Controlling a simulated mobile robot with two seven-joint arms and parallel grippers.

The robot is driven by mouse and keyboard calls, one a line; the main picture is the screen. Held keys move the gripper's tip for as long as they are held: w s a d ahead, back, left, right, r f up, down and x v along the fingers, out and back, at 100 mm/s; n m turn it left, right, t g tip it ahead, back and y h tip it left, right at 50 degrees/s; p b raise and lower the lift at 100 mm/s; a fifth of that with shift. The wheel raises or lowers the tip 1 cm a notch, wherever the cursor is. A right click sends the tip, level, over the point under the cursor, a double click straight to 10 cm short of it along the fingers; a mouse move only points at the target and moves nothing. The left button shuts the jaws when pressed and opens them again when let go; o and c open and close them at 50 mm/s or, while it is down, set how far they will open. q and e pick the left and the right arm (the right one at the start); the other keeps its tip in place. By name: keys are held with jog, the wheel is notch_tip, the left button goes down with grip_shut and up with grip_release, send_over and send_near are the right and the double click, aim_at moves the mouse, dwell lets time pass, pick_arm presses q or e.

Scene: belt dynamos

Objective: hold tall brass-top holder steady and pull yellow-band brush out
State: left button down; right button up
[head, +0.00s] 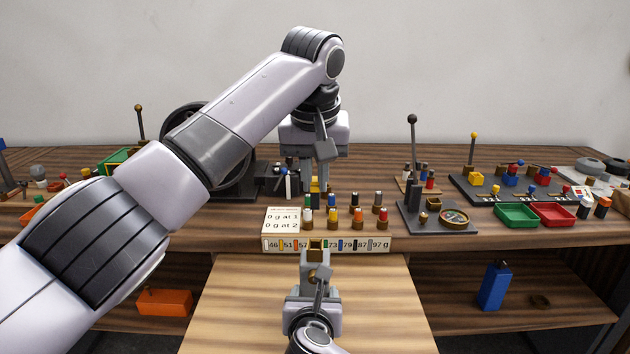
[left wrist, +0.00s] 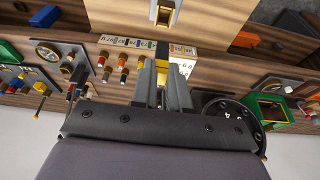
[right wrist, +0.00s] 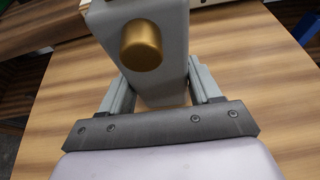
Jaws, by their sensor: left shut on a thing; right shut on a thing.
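The tall grey holder (head: 318,258) with its brass top stands upright over the pale wooden board, and the dark opening in its top shows. My right gripper (head: 318,283) is shut on it from the near side. The right wrist view shows the holder's grey body (right wrist: 165,80) between the fingers, with a round brass knob on its face. The left wrist view shows the brass top (left wrist: 164,13) clear of the left fingers. My left gripper (head: 316,168) is shut on the yellow-band brush (head: 316,186), apart from and beyond the holder; the fingers hide most of the brush.
Behind the holder is a label rack (head: 340,243) with several coloured-band brushes and a 0 g display (head: 282,221). A gauge stand (head: 453,217), green tray (head: 516,215) and red tray (head: 554,214) are to the right. A black dynamo wheel (head: 235,180) is left of my left gripper.

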aim_at(315, 180)
jog(key=shift+d+f, duration=0.1)
jog(key=shift+f, duration=0.15)
pick_arm(q)
jog(key=shift+r, duration=2.25)
pick_arm(e)
jog(key=o, duration=1.6)
jog(key=shift+r, duration=0.15)
jog(key=shift+s, duration=0.1)
